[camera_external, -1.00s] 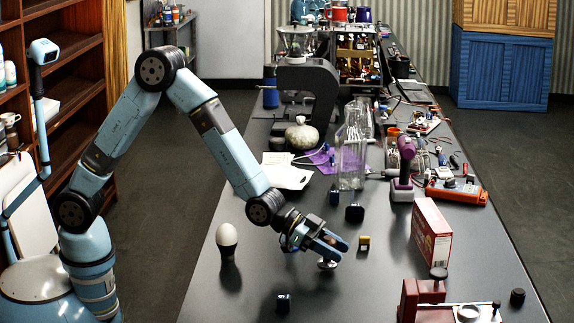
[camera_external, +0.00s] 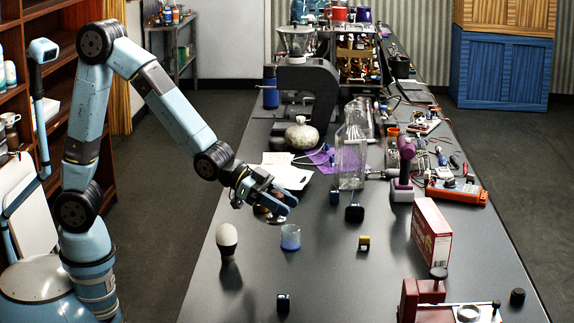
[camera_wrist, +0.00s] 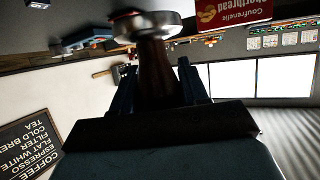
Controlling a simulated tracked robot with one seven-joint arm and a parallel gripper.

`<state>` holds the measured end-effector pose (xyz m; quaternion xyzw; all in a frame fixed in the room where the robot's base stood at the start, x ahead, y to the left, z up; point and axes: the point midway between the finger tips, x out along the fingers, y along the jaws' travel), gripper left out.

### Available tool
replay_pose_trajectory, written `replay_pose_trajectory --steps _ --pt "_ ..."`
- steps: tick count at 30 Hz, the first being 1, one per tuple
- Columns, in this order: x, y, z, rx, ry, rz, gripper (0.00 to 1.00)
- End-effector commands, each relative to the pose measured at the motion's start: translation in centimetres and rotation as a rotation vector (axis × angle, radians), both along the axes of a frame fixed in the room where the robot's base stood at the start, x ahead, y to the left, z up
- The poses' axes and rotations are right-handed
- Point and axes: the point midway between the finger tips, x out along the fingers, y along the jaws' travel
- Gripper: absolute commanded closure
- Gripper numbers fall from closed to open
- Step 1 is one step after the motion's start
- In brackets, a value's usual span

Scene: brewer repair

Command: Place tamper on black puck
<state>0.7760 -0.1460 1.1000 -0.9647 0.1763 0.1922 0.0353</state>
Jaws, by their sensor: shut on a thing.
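The tamper (camera_wrist: 153,55), with a dark brown handle and a round silver base, is held between the two fingers of my gripper (camera_wrist: 157,82) in the wrist view. Its base points away from the palm. In the external view my gripper (camera_external: 281,207) is above the left part of the dark table, and its fingers and wrist largely hide the tamper. A short black cylinder (camera_external: 517,297), which may be the black puck, stands at the table's front right, far from my gripper.
A clear cup with a blue bottom (camera_external: 290,238) stands just below my gripper in the picture. A white egg-shaped thing on a dark stand (camera_external: 227,240) is to its left. A red box (camera_external: 431,232) and a red-brown device (camera_external: 425,295) stand at right. The front middle is mostly clear.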

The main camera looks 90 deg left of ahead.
Motion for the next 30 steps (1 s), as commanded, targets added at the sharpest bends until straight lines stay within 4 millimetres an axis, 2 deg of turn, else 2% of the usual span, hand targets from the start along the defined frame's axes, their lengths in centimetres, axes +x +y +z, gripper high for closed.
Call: replay_pose_trajectory --steps 11,14,16,20,24,30 --pt "-0.7 0.3 0.4 -0.001 -0.001 0.003 0.99" --pt "-0.3 1.2 0.4 -0.002 0.000 0.018 0.99" --pt "0.3 2.5 0.5 -0.002 0.000 0.041 0.99" --pt "1.8 6.8 0.7 -0.003 -0.001 0.107 0.99" --pt "3.4 12.6 1.0 -0.002 0.000 0.197 0.99" --pt "4.7 21.3 1.6 -0.004 -0.002 0.325 0.99"
